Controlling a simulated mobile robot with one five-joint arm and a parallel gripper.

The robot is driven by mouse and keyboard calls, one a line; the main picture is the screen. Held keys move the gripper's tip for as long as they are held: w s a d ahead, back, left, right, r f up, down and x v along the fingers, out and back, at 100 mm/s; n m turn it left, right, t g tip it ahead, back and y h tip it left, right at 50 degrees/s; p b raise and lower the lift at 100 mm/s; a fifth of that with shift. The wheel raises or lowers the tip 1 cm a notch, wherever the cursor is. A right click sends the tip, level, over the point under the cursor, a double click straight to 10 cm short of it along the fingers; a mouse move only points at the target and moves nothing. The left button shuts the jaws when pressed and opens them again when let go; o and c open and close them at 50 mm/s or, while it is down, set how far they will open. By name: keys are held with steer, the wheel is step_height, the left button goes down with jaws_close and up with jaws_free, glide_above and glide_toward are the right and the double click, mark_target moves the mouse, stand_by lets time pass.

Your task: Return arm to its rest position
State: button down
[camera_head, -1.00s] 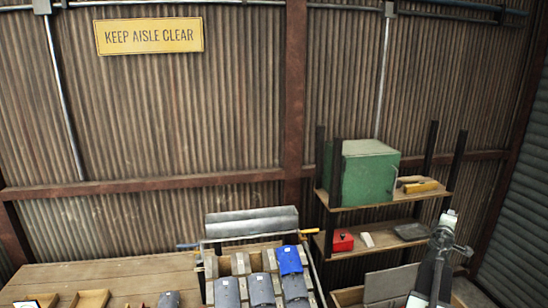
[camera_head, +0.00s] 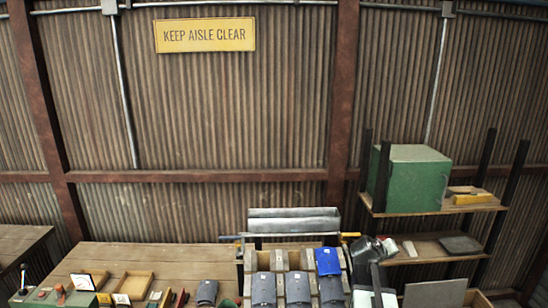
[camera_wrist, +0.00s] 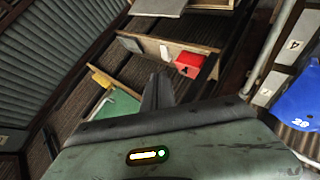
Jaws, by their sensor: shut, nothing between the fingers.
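My gripper (camera_wrist: 157,92) is shut and empty in the wrist view, its dark fingers together. In the head view my arm (camera_head: 374,275) stands at the lower right of centre, raised between the rack of hangers and the shelf. The fingers are hard to make out there. The wrist view is tilted and shows the red box (camera_wrist: 192,64) on the shelf beyond the fingers, with clear space between them. A blue numbered piece (camera_wrist: 297,105) is at the right of that view.
The rack holds several grey pieces (camera_head: 263,289) and one blue piece (camera_head: 327,261). A shelf (camera_head: 430,205) with a green box (camera_head: 411,180) stands at the right. A wooden bench (camera_head: 150,262) with trays is at the left. A yellow sign (camera_head: 205,35) hangs on the wall.

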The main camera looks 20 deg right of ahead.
steer(key=w+a+f+g+y, duration=0.1)
steer(key=a+f+y, duration=0.25)
steer(key=a, duration=0.75)
steer(key=a+f+y, duration=0.2)
steer(key=a+f, duration=0.2)
steer(key=a, duration=0.8)
steer(key=s+a+f+n+g+y, duration=0.1)
steer(key=s+a+f+y, duration=0.15)
steer(key=a, duration=0.85)
steer(key=s+a+f+n+g+y, duration=0.1)
steer(key=s+a+g+y, duration=0.15)
steer(key=a, duration=0.85)
steer(key=s+f+b, duration=0.3)
steer(key=f+b, duration=0.6)
steer(key=b, duration=0.1)
steer(key=shift+s+a+f, duration=0.15)
steer(key=shift+a+f, duration=0.15)
steer(key=shift+f, duration=0.05)
